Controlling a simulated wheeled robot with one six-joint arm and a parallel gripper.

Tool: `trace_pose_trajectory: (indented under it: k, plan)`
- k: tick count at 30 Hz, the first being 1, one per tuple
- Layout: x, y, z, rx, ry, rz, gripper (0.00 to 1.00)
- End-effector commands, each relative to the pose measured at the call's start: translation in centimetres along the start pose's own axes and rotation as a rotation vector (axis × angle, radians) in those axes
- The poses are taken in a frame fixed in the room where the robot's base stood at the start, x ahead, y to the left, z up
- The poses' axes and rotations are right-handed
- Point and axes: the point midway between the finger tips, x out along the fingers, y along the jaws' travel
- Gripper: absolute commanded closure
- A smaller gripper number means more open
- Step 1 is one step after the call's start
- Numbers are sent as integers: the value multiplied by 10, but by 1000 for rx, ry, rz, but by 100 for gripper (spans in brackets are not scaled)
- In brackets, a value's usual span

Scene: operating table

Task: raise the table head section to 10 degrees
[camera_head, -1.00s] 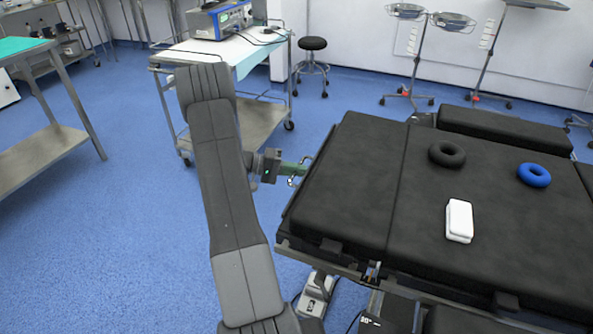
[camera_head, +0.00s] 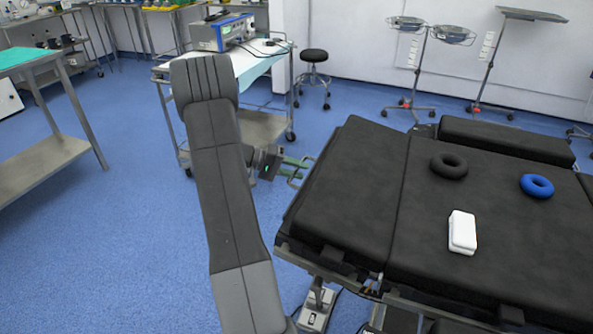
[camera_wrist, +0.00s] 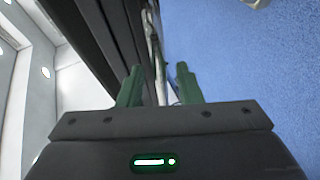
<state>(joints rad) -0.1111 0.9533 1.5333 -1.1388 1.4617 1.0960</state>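The operating table has a black padded head section (camera_head: 352,190) at its left end, beside the main section (camera_head: 480,220). It looks close to level with the main section; its exact angle cannot be read. A thin metal bar (camera_head: 302,170) sticks out from its left edge. My gripper (camera_head: 296,170) is at this bar, with its two green fingers spread apart. In the wrist view the fingers (camera_wrist: 158,78) also stand apart, and the metal bar (camera_wrist: 154,45) runs up between and beyond them. Contact between fingers and bar cannot be made out.
A pedal unit (camera_head: 316,310) is on the floor beside the table base. A cart (camera_head: 262,128) and a stool (camera_head: 314,56) stand behind. Blue floor is clear at left.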

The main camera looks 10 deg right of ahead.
Motion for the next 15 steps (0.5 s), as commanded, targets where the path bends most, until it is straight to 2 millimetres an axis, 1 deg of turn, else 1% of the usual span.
trace_pose_trajectory:
  k: [5,8,11,15]
  plan:
    - [0,-1,0,-1,-1,0,68]
    - [-4,-1,0,-1,0,-1,68]
    - [-16,-1,0,-1,2,-1,68]
    - [-45,0,0,0,3,-2,68]
